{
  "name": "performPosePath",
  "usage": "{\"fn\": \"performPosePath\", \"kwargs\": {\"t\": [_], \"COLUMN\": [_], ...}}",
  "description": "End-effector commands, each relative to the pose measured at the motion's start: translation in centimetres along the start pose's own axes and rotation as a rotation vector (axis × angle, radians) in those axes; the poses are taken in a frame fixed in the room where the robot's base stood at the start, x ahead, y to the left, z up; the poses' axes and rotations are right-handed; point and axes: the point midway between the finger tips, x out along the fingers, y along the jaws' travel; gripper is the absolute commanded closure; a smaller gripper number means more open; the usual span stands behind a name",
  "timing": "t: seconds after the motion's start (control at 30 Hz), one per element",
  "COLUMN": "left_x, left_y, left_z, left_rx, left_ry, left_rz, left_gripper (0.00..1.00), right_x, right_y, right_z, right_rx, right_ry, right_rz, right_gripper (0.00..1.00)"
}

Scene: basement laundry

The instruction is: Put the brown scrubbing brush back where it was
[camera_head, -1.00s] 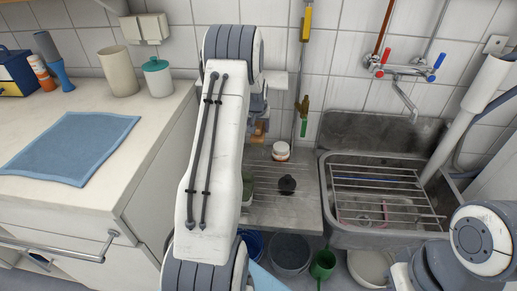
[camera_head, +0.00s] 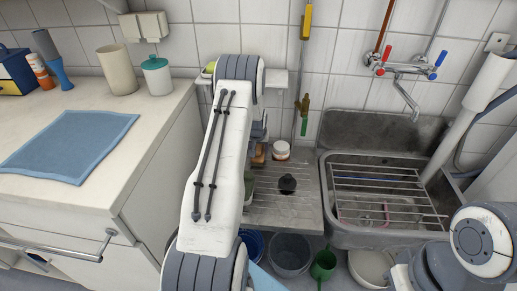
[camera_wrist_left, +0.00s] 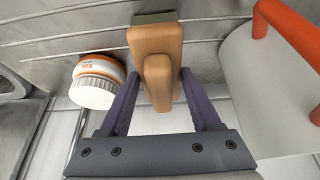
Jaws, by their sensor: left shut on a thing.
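The brown scrubbing brush (camera_wrist_left: 157,50) is a wooden block between the two dark fingers of my left gripper (camera_wrist_left: 160,78) in the left wrist view. The gripper is shut on it. In the head view my left arm hides most of the gripper (camera_head: 258,136), and a small brown part of the brush (camera_head: 258,156) shows below it, over the left back of the metal drainboard (camera_head: 265,212). I cannot tell if the brush touches the board. My right arm shows at the lower right, but its gripper is out of view.
A white jar with an orange label (camera_head: 281,151) stands close to the brush. A black plug-like thing (camera_head: 287,185) and a green container (camera_head: 248,186) are on the drainboard. A white vessel with an orange handle (camera_wrist_left: 275,75) is near the gripper. The sink (camera_head: 380,235) lies right.

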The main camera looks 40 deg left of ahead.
Motion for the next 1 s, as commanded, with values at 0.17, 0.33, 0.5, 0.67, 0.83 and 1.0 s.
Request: {"fn": "performPosePath", "kwargs": {"t": [0.17, 0.33, 0.5, 0.67, 0.83, 1.0], "left_x": [0.3, 0.3, 0.2, -0.9, -4.2, -7.9], "left_y": [0.0, 0.0, 0.0, 0.0, 0.0, 0.0], "left_z": [0.1, 0.1, 0.1, -0.1, -0.2, -0.2], "left_rx": [0.0, 0.0, 0.0, 0.0, 0.0, 0.0], "left_ry": [0.0, 0.0, 0.0, 0.001, 0.003, 0.003], "left_rz": [0.0, 0.0, 0.0, 0.0, 0.0, 0.0], "left_gripper": [0.24, 0.06, 0.06, 0.06, 0.06, 0.06], "right_x": [0.2, 0.2, 0.2, -0.1, -0.6, -0.9], "right_y": [0.0, 0.0, 0.0, 0.0, 0.0, -0.1], "right_z": [0.0, 0.0, 0.0, 0.0, 0.0, -0.1], "right_rx": [0.0, 0.0, 0.0, 0.0, 0.0, 0.0], "right_ry": [0.0, 0.0, 0.0, 0.0, 0.0, 0.0], "right_rz": [0.0, 0.0, 0.0, 0.0, 0.0, 0.0], "right_gripper": [1.0, 1.0, 1.0, 1.0, 1.0, 1.0]}}
